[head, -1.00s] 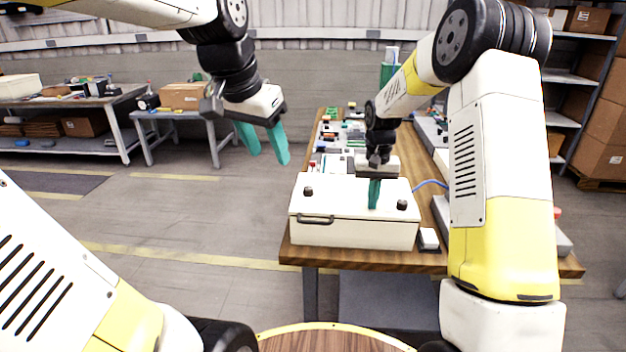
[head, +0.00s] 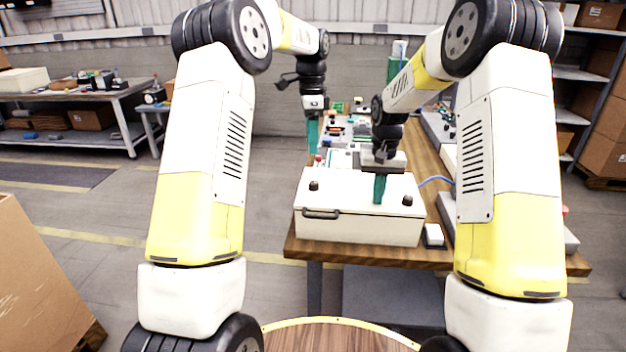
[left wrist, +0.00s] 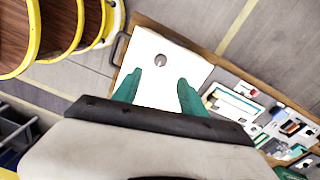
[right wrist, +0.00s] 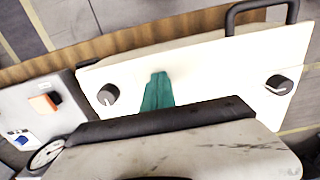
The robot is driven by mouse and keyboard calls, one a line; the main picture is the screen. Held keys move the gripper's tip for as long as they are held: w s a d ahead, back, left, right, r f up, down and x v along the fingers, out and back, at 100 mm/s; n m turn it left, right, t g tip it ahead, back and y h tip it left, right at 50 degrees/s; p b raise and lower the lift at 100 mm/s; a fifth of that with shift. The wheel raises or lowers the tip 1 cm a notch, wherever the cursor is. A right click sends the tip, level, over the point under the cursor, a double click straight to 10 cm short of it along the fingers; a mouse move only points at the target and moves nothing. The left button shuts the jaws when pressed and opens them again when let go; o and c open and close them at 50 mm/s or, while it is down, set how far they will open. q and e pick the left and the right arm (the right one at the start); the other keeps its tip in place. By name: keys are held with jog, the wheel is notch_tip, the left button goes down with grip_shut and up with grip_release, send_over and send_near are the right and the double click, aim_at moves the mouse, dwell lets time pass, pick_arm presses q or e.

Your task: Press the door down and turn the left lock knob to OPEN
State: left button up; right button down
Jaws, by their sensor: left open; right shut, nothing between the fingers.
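The white door (head: 350,195) is the closed-looking lid of a box on the wooden table, with a black handle (head: 322,214) at its front. The left lock knob (head: 314,186) is small and dark; it shows between my left fingers in the left wrist view (left wrist: 161,60) and near the handle in the right wrist view (right wrist: 279,84). The right knob (head: 407,200) also shows in the right wrist view (right wrist: 108,94). My left gripper (head: 312,135) is open above the door's left side, apart from the knob. My right gripper (head: 380,190) is shut and empty, its tips at the door's surface between the knobs.
A small white-topped block (head: 434,235) stands right of the box. Several small parts lie on the table (head: 415,155) behind it. A cardboard box (head: 40,285) stands at the left. The floor left of the table is free.

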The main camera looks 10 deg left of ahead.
aim_at(313, 183)
pick_arm(q)
notch_tip(313, 183, down, 13)
jog(key=shift+s+d+r, duration=0.1)
jog(key=shift+d+r, duration=0.05)
jog(key=shift+r, duration=0.05)
dwell(0.3)
grip_shut()
